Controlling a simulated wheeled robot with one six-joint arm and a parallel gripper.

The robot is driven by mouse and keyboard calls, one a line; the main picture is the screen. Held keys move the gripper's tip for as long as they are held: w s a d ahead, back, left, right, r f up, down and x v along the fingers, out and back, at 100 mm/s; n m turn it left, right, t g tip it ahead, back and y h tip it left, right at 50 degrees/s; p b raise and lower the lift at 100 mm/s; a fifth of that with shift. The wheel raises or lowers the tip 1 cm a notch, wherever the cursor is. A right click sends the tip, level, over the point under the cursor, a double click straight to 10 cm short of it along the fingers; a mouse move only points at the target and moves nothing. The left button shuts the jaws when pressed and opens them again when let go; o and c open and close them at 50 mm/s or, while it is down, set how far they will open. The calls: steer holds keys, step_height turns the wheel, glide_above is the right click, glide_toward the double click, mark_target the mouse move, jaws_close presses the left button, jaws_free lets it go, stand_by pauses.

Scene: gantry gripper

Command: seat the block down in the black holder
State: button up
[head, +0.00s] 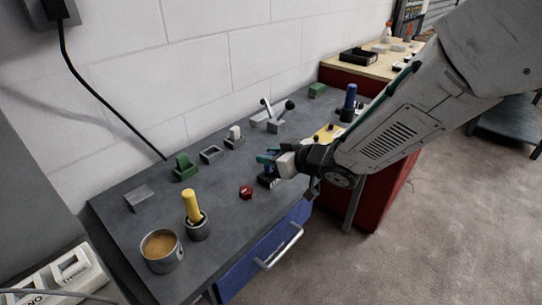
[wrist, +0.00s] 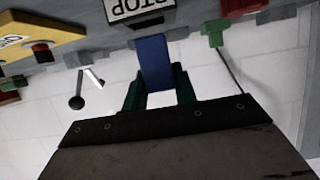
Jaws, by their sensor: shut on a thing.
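My gripper (head: 268,159) reaches in from the right over the middle of the grey bench. Its green fingers are shut on a blue block (wrist: 153,62), which shows between them in the wrist view. In the head view the block is small and mostly hidden by the fingers. The black holder (head: 266,181) stands on the bench just below the gripper. In the wrist view the dark holder (wrist: 160,22) with a white STOP label lies right beyond the block's far end. I cannot tell whether the block touches the holder or is inside it.
A red nut (head: 246,192) lies left of the holder. A yellow cylinder (head: 191,206) in a grey cup and a brown-filled can (head: 161,250) stand at the front left. A lever with a black ball (head: 289,104) and a yellow plate (head: 328,133) are behind the gripper.

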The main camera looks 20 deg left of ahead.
steer(key=shift+f, duration=1.45)
stand_by(0.4)
steer(key=o, duration=1)
steer(key=shift+o, duration=0.2)
steer(key=v, duration=0.8)
steer(key=shift+w, duration=0.1)
